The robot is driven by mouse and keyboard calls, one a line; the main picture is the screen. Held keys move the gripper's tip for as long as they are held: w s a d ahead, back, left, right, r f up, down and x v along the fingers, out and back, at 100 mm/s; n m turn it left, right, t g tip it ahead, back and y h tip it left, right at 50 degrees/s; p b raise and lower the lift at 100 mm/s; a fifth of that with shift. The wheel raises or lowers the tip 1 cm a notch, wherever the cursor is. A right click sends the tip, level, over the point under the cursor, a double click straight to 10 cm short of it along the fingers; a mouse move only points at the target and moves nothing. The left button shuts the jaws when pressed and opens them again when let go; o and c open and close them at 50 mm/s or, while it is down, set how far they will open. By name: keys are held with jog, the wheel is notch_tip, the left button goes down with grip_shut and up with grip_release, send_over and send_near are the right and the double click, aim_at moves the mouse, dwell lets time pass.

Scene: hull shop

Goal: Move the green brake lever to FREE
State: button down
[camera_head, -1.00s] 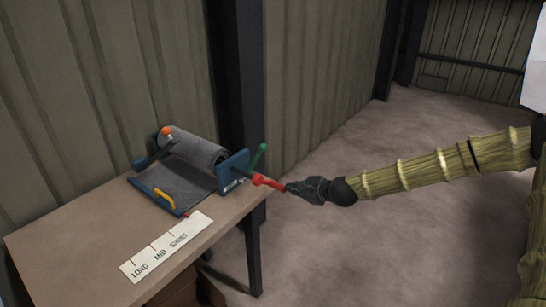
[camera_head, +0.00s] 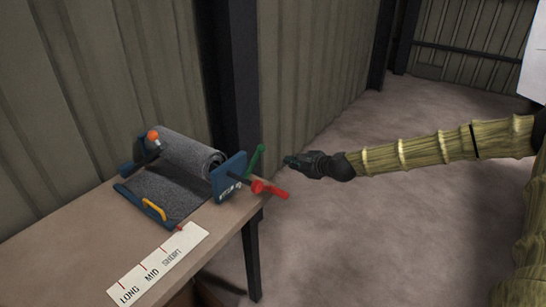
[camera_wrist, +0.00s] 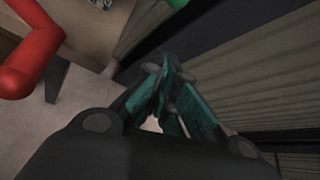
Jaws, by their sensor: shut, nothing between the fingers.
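The green brake lever (camera_head: 255,160) stands up, tilted a little to the right, on the blue end plate (camera_head: 229,176) of the roll machine. A red crank handle (camera_head: 270,189) sticks out to the right just below it. My gripper (camera_head: 290,161) is shut and empty, to the right of the green lever and apart from it, above the red handle. In the wrist view my gripper (camera_wrist: 166,88) has its fingers together. The red handle (camera_wrist: 32,55) shows there at the left, and a small green part shows at the top edge. The FREE marking cannot be read.
The machine holds a grey roll (camera_head: 185,155) on a wooden table (camera_head: 75,240). A yellow handle (camera_head: 154,209), an orange knob (camera_head: 153,135) and a LONG/MID/SHORT strip (camera_head: 158,264) are to the left. A dark post (camera_head: 233,80) stands behind. Open floor lies right.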

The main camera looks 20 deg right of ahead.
aim_at(255, 162)
jog(key=w+a+f+p, duration=0.1)
jog(key=w+a+p, duration=0.2)
jog(key=w+a, duration=0.2)
jog(key=shift+w+a, duration=0.15)
jog(key=shift+w, duration=1.25)
jog(key=shift+a, duration=0.2)
